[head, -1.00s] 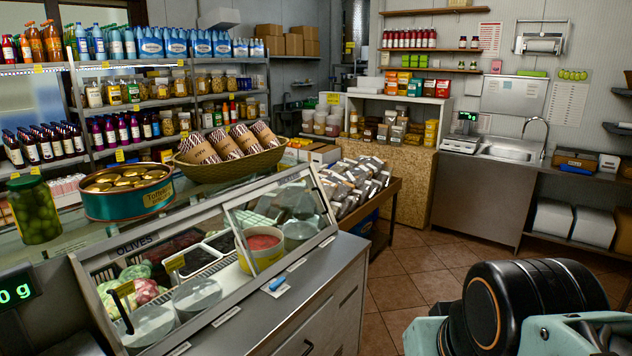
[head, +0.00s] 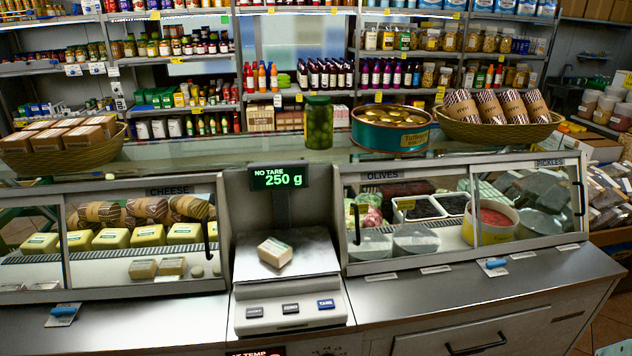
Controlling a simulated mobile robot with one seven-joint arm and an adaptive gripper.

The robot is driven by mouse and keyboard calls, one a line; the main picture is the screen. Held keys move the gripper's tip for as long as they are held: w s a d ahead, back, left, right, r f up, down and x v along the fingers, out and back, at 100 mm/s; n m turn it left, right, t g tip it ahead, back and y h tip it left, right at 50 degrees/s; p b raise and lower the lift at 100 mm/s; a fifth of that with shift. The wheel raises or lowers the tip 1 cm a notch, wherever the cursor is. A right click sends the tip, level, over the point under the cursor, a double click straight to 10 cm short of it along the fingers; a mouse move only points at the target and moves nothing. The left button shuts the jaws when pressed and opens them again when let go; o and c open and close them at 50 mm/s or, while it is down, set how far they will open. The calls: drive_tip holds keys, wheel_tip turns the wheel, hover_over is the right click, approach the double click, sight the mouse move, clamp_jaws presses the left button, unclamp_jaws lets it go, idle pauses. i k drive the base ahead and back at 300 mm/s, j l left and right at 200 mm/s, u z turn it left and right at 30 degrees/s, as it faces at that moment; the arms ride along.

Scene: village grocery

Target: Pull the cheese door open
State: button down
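The cheese case (head: 150,286) stands at the left of the counter in the head view, under a "CHEESE" label (head: 170,189). Its slanted glass door (head: 135,215) covers the front, with a black upright handle (head: 206,243) near the right end. The door looks shut. Behind the glass are yellow cheese blocks (head: 148,236), patterned rolls and small wrapped pieces. My gripper is not in view.
A scale (head: 290,320) reading 250 g holds a wrapped piece (head: 274,252) right of the cheese case. The olives case (head: 400,262) is further right. A jar (head: 319,123), a tin (head: 391,128) and baskets stand on the glass top.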

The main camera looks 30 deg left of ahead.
sight(188, 188)
drive_tip(key=u, duration=2.45)
